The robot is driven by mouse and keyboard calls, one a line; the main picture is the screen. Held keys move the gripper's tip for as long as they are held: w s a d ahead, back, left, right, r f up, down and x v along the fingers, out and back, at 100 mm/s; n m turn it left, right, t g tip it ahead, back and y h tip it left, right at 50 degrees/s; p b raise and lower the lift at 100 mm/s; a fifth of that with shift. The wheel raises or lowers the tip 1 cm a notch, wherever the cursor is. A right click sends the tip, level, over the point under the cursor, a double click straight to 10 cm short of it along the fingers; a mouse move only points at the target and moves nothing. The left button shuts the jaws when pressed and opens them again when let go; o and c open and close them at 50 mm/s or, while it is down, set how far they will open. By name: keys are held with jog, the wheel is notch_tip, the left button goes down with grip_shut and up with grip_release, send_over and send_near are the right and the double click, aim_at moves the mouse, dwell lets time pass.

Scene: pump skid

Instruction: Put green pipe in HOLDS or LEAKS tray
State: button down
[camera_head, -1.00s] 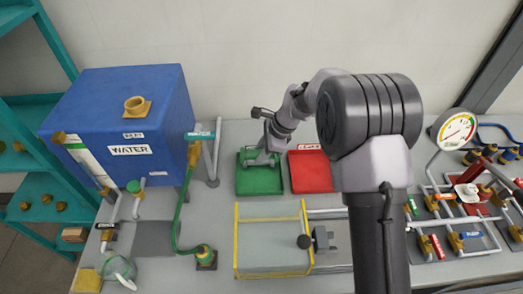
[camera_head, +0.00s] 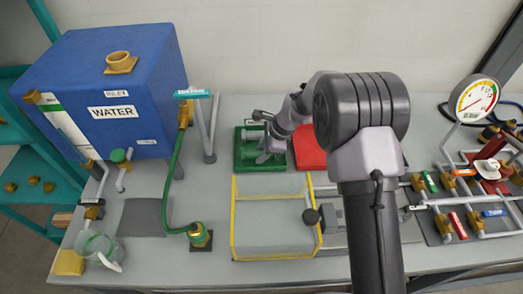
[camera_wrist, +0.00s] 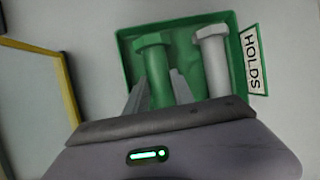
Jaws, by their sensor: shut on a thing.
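The green tray marked HOLDS (camera_wrist: 231,20) shows at the top of the wrist view. In the head view the green tray (camera_head: 240,161) stands on the bench near the wall. My gripper (camera_wrist: 155,92) is over this tray, shut on the green pipe (camera_wrist: 154,68), whose hexagonal end faces the camera. The pipe is within the tray's outline; whether it touches the floor cannot be told. A pale grey pipe (camera_wrist: 216,68) is beside it in the tray. My gripper (camera_head: 267,155) partly hides the tray in the head view. The red tray (camera_head: 307,148) is just right, partly behind my arm.
A clear yellow-edged box (camera_head: 270,220) stands in front of the trays. The blue WATER tank (camera_head: 110,85) is at left, with a green hose (camera_head: 173,175). A pressure gauge (camera_head: 474,98) and valve pipework are at right.

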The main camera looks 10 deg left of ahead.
jog(key=shift+f, duration=0.2)
dwell(0.6)
jog(key=c, duration=1)
grip_release()
jog(key=shift+r, duration=0.1)
jog(key=w+p+v, duration=0.1)
jog(key=p+v, duration=0.3)
jog(key=v, duration=1.3)
jog(key=shift+s+r+p, duration=0.2)
jog(key=shift+s+p, duration=0.15)
jog(key=shift+s, duration=0.15)
